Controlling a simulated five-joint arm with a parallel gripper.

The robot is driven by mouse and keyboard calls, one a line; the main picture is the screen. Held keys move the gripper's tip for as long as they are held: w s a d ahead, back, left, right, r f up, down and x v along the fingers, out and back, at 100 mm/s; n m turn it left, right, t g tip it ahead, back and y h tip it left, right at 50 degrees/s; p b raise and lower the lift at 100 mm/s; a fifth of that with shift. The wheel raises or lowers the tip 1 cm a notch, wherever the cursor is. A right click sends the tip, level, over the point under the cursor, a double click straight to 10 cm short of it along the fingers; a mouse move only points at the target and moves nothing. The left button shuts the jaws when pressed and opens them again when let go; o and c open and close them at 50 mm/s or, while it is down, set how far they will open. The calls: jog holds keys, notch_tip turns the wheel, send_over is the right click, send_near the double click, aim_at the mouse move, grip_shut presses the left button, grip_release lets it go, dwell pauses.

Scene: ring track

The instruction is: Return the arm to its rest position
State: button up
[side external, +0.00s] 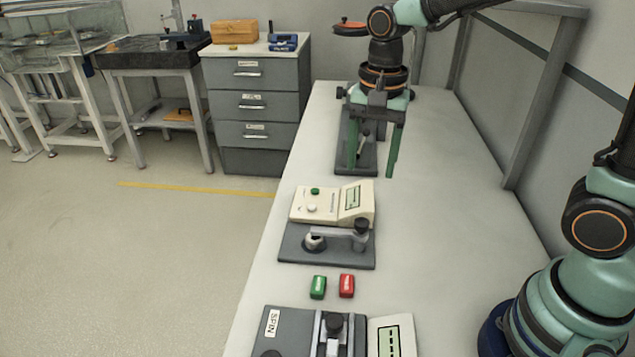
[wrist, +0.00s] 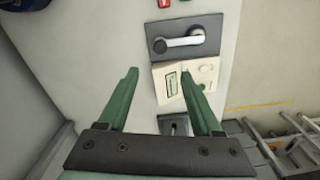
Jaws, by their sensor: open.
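My gripper (side external: 373,168) hangs above the far part of the white bench, fingers pointing down. Its two green fingers are wide apart with nothing between them. It also shows in the wrist view (wrist: 159,75), open and empty. Below and behind it in the side view is a dark base plate with a lever (side external: 357,160), partly hidden by the fingers. My gripper appears apart from the bench fixtures, though its exact height is hard to tell.
A cream meter box (side external: 332,202) stands behind a grey lever plate (side external: 325,247). Green (side external: 318,287) and red (side external: 347,286) blocks lie nearer, by the SPIN fixture (side external: 287,330). A metal frame post (side external: 540,100) stands at the right.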

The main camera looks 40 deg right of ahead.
jog(key=s+d+r+n+t, duration=0.5)
jog(key=s+n, duration=0.1)
jog(key=n, duration=0.5)
jog(key=shift+d+n, duration=0.2)
jog(key=shift+n, duration=0.1)
jog(key=shift+s, duration=0.1)
